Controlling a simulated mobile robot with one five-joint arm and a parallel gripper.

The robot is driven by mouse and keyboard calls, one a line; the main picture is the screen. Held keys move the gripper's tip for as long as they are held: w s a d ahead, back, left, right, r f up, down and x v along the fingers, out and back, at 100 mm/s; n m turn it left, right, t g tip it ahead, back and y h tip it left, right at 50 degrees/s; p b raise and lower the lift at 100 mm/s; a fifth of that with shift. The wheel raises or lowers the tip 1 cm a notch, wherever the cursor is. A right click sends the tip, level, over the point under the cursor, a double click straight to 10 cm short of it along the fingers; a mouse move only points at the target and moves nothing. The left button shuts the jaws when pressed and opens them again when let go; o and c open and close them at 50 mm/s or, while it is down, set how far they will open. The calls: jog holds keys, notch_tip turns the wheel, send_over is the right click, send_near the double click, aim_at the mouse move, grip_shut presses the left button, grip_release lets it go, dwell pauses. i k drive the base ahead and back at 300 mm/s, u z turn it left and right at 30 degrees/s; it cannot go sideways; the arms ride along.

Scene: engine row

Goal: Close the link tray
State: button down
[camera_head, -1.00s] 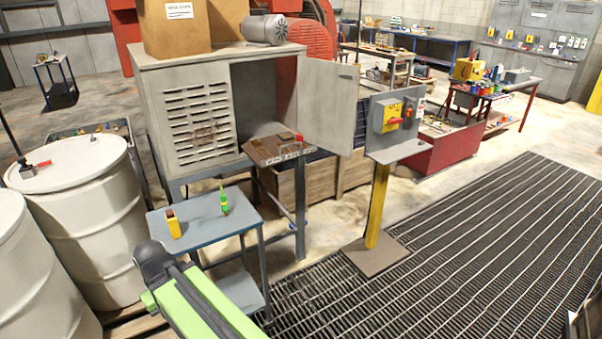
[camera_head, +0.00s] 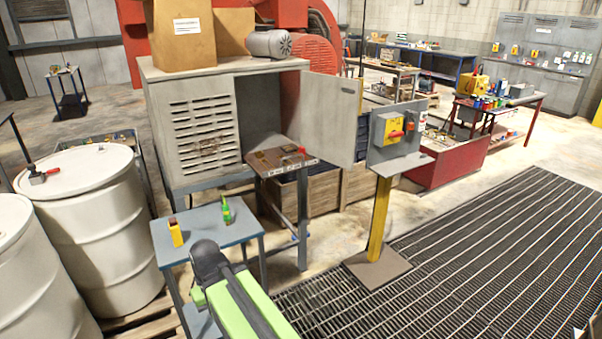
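The link tray (camera_head: 268,169) is a brown, shallow tray with small white labels along its front edge. It sticks out of the open right side of the grey cabinet (camera_head: 203,165). Small dark and red items lie on it. My green arm rises from the bottom of the picture. Its dark rounded upper end shows in front of the blue side table, below and left of the tray in the picture. I see no gripper fingers, and nothing of mine appears to touch the tray.
The cabinet door (camera_head: 331,118) stands open to the right. A yellow post with a switch panel (camera_head: 398,135) stands right of it. The blue side table (camera_head: 203,230) holds a yellow item (camera_head: 176,233) and a green item (camera_head: 227,211). White drums (camera_head: 92,222) stand left. Floor grating lies clear at right.

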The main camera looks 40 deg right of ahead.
aim_at(279, 153)
jog(key=z, duration=0.05)
jog(key=i, duration=1.5)
